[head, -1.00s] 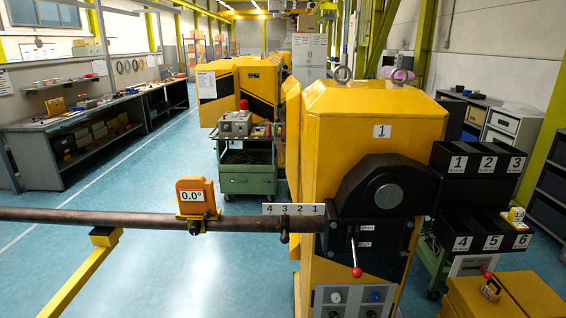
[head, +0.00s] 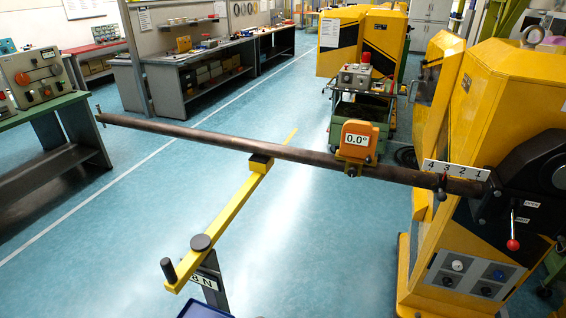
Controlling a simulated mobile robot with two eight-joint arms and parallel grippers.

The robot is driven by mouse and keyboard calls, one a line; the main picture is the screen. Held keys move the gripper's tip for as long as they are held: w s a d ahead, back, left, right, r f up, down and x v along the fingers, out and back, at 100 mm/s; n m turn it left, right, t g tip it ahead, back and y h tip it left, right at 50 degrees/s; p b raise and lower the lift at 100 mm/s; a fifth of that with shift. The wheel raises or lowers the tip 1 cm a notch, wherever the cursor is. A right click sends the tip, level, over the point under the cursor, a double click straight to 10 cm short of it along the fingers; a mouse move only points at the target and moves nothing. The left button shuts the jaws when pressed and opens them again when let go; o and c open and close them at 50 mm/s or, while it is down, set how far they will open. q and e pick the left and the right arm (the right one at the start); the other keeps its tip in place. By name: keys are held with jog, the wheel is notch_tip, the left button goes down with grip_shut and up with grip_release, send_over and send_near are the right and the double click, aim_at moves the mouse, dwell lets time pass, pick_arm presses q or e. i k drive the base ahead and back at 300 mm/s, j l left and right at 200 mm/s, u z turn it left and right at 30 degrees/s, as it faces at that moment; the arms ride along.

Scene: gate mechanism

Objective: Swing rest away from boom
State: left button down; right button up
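The boom (head: 230,143) is a long dark brown bar. It runs from the black hub (head: 540,165) of the yellow gate cabinet (head: 500,120) out to the left. An orange angle gauge (head: 357,140) on the boom reads 0.0°. Neither of my grippers is in view.
A lever with a red knob (head: 513,244) hangs below the hub. A scale plate numbered 4 to 1 (head: 455,170) sits above the boom. A green trolley (head: 362,120) stands behind it. A workbench with a control box (head: 32,75) is at left. The blue floor around the rest is mostly clear.

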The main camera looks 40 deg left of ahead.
aim_at(200, 245)
jog(key=k+j, duration=0.1)
jog(key=j, duration=0.25)
jog(key=k+j, duration=0.15)
jog(key=j, duration=0.2)
jog(key=k+j, duration=0.1)
jog(key=j, duration=1.35)
jog(key=i+j, duration=0.1)
jog(key=j, duration=0.4)
jog(key=i+j, duration=0.1)
jog(key=j, duration=0.4)
